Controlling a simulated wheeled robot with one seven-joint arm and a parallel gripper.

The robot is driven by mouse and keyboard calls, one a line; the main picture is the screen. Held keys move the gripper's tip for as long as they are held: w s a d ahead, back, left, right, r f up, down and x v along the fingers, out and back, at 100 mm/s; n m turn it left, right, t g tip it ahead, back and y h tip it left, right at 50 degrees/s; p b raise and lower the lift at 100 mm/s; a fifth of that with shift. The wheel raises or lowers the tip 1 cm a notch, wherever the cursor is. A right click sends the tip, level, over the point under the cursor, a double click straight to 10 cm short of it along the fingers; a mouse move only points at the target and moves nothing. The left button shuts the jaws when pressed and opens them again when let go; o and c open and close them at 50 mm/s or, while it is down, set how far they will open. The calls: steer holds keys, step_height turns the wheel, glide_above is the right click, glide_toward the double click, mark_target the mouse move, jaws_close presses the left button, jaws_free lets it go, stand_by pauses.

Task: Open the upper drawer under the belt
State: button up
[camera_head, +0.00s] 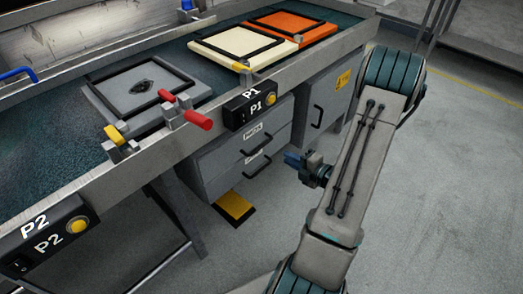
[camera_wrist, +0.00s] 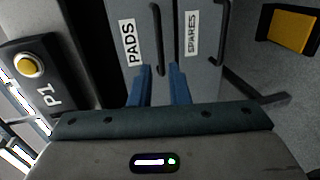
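The upper drawer (camera_head: 222,153), with a label reading PADS in the wrist view (camera_wrist: 130,70), is shut in the grey cabinet under the belt. Its dark bar handle (camera_wrist: 157,40) lies beyond the gap between my fingertips in the wrist view. The lower drawer (camera_head: 225,180), labelled SPARES (camera_wrist: 192,33), is also shut and has its own handle (camera_wrist: 217,40). My gripper (camera_head: 292,159) has blue fingers and stands in front of the drawers, apart from them. In the wrist view my gripper (camera_wrist: 160,70) is open, with nothing between its fingers.
The P1 control box (camera_head: 254,104) juts from the belt's edge above the drawers. A grey door (camera_head: 330,98) with a handle is right of the drawers. A yellow pedal (camera_head: 234,207) is on the floor below. The belt (camera_head: 45,150) carries framed trays. Open floor lies right.

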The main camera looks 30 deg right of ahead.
mark_target(263, 146)
steer(key=shift+b+x, duration=1.8)
steer(key=shift+x, duration=4.65)
steer(key=shift+r, duration=0.1)
steer(key=shift+c, duration=0.4)
